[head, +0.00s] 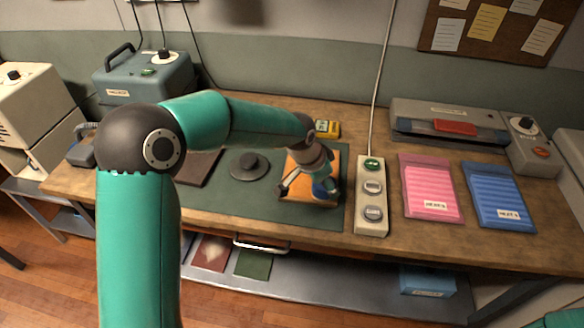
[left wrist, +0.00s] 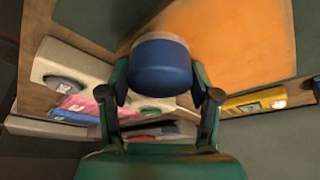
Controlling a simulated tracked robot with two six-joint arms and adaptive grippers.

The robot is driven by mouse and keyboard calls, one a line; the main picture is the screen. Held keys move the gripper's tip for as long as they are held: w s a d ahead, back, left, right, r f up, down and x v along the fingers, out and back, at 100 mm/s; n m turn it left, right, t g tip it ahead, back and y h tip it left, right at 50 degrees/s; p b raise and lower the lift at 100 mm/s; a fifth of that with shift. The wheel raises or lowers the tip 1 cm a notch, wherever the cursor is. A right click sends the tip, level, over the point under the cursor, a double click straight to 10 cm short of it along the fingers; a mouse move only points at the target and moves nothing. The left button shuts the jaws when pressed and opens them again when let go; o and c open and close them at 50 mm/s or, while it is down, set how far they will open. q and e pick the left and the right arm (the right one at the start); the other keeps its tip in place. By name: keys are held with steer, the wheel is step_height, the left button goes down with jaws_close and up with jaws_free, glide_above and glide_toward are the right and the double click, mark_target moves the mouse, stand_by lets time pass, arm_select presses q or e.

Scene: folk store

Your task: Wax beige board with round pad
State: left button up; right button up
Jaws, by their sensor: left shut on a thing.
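An orange-tan board (head: 299,159), the closest thing to a beige board, lies on the dark green mat (head: 225,205). My left gripper (head: 314,184) is over its front part. It is shut on a blue round pad (head: 325,189) with a pale rim. In the left wrist view the blue pad (left wrist: 161,65) sits between the fingers (left wrist: 161,85), over the edge area of the tan board (left wrist: 240,40). Whether the pad touches the board is hidden. A dark round disc with a knob (head: 250,162) lies on the mat to the left. My right gripper is out of view.
A dark brown board (head: 197,167) lies at the mat's left. A yellow device (head: 328,129) stands behind the tan board. A beige button strip (head: 371,200) is close on its right. Pink (head: 430,187) and blue (head: 496,195) packs lie further right, before a grey machine (head: 447,122).

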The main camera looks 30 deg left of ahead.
arm_select(q)
steer(key=shift+s+d+f, duration=0.1)
steer(key=shift+s+d, duration=0.05)
steer(key=shift+s, duration=0.25)
steer(key=r, duration=0.1)
steer(key=r+p, duration=0.1)
steer(key=shift+s+r, duration=0.2)
steer(key=shift+r, duration=0.2)
steer(key=shift+w+r+p, duration=0.1)
steer(key=shift+r+p, duration=0.05)
steer(key=shift+p, duration=0.15)
step_height(320, 180, up, 2)
steer(key=shift+r+p, duration=0.2)
steer(key=shift+p, duration=0.6)
steer(key=shift+r+p, duration=0.9)
steer(key=shift+r, duration=0.5)
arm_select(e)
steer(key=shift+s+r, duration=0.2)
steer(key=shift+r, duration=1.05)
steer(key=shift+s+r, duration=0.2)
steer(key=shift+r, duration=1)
